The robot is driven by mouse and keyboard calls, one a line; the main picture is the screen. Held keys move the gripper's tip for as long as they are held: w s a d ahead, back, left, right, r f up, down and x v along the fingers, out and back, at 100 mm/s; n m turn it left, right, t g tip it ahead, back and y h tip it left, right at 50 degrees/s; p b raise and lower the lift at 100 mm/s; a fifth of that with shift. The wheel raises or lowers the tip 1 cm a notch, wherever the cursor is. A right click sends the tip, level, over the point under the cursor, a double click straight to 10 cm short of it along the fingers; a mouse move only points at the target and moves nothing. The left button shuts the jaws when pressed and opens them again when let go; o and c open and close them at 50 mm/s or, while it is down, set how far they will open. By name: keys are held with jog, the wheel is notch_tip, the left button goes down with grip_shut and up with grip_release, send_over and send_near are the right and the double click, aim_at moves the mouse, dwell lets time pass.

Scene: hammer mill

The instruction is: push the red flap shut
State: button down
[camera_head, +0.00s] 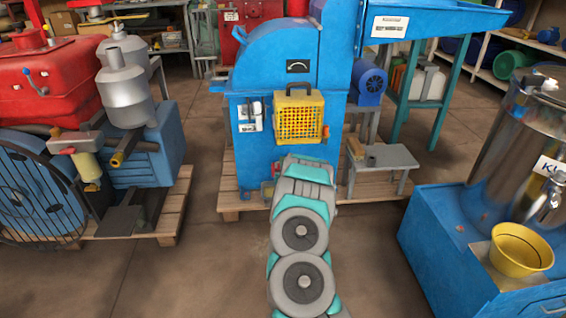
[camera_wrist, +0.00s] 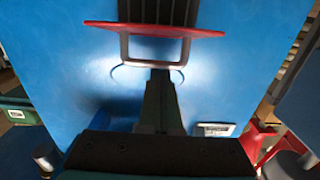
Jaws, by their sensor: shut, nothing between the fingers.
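The red flap (camera_wrist: 155,30) shows in the wrist view as a thin red strip near the top, seen nearly edge-on against a blue panel (camera_wrist: 70,75). A pale metal U-shaped frame hangs just below it, with dark slots above. My gripper (camera_wrist: 160,74) is shut and empty, its fingertips pointing up the picture at the lower bar of the frame, below the flap. Whether the tips touch the bar or panel I cannot tell. In the head view the blue mill (camera_head: 285,75) stands at the centre; my arm hides the flap and my fingers there.
A yellow guard (camera_head: 299,115) is on the mill's front. A small grey table (camera_head: 390,158) stands right of my arm. A blue bench with a yellow bowl (camera_head: 522,250) is at right, and a red and blue machine (camera_head: 50,85) at left. Bare floor lies between them.

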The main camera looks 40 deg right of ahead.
jog(key=shift+s+a+f+t+h+b, duration=0.15)
jog(key=shift+s+f+t+h+b, duration=0.3)
jog(key=shift+t, duration=0.35)
jog(key=shift+a+f+t+h, duration=0.15)
jog(key=shift+f+t+h, duration=0.45)
jog(key=shift+t, duration=0.3)
jog(key=shift+s+a+f, duration=0.1)
jog(key=shift+s+f, duration=0.05)
jog(key=shift+f, duration=0.55)
jog(key=shift+s+a+f, duration=0.1)
jog(key=shift+s+f, duration=0.05)
jog(key=shift+f, duration=0.5)
jog(key=shift+w+d+f, duration=0.15)
jog(key=shift+w+f, duration=0.05)
jog(key=shift+f, duration=1.1)
jog(key=shift+w+d+f, duration=0.1)
jog(key=shift+w+f, duration=0.05)
jog(key=shift+f, duration=1.15)
jog(key=shift+a+f+y, duration=0.2)
jog(key=shift+f+y, duration=0.15)
jog(key=shift+f, duration=0.05)
jog(key=shift+s+f+g, duration=0.25)
jog(key=shift+s+g, duration=0.05)
jog(key=shift+s, duration=0.1)
jog(key=s+a+r+p, duration=0.1)
jog(key=s+a, duration=0.2)
jog(key=s, duration=0.2)
jog(key=shift+r+t+h, duration=0.3)
jog(key=shift+t+h, duration=0.1)
